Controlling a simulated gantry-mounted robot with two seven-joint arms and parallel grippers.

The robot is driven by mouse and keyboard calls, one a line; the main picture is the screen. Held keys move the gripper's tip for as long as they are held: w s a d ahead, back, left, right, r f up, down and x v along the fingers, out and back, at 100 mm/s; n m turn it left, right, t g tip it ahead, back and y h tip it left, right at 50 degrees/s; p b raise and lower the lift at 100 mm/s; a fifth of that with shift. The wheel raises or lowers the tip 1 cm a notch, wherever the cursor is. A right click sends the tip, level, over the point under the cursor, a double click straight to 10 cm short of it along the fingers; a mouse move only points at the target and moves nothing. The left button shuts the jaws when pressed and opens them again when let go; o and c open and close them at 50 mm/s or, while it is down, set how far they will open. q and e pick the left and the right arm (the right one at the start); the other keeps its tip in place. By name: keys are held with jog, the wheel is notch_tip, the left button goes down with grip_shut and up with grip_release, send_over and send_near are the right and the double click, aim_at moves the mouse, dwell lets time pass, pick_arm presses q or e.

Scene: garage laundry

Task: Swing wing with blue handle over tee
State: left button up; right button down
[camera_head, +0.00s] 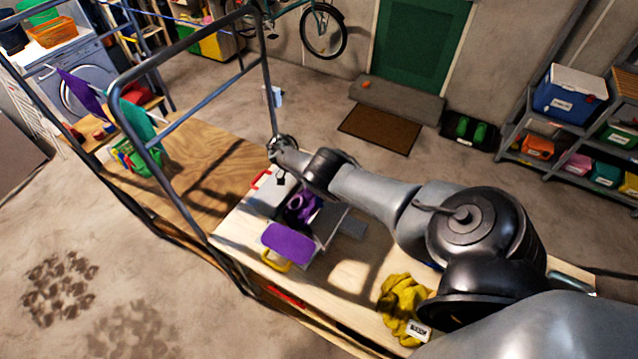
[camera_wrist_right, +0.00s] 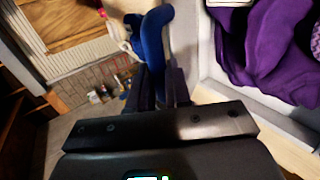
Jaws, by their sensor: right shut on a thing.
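In the right wrist view, my right gripper (camera_wrist_right: 158,85) is shut on the blue handle (camera_wrist_right: 152,38). A pale board panel (camera_wrist_right: 207,62) lies just right of the handle, with the purple tee (camera_wrist_right: 270,45) bunched beyond it. In the head view, the tee (camera_head: 299,207) lies on the folding board, partly in shadow. A flat purple section (camera_head: 287,243) lies by the yellow handle (camera_head: 275,264); a red handle (camera_head: 261,179) is at the far left side. My right gripper (camera_head: 283,150) is over the board's far side; its fingertips and the blue handle are hard to see there. My left gripper is out of view.
A yellow cloth (camera_head: 401,303) with a label lies on the table (camera_head: 350,275), right of the board. The floor behind is largely clear.

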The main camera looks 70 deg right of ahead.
jog(key=shift+a, duration=0.25)
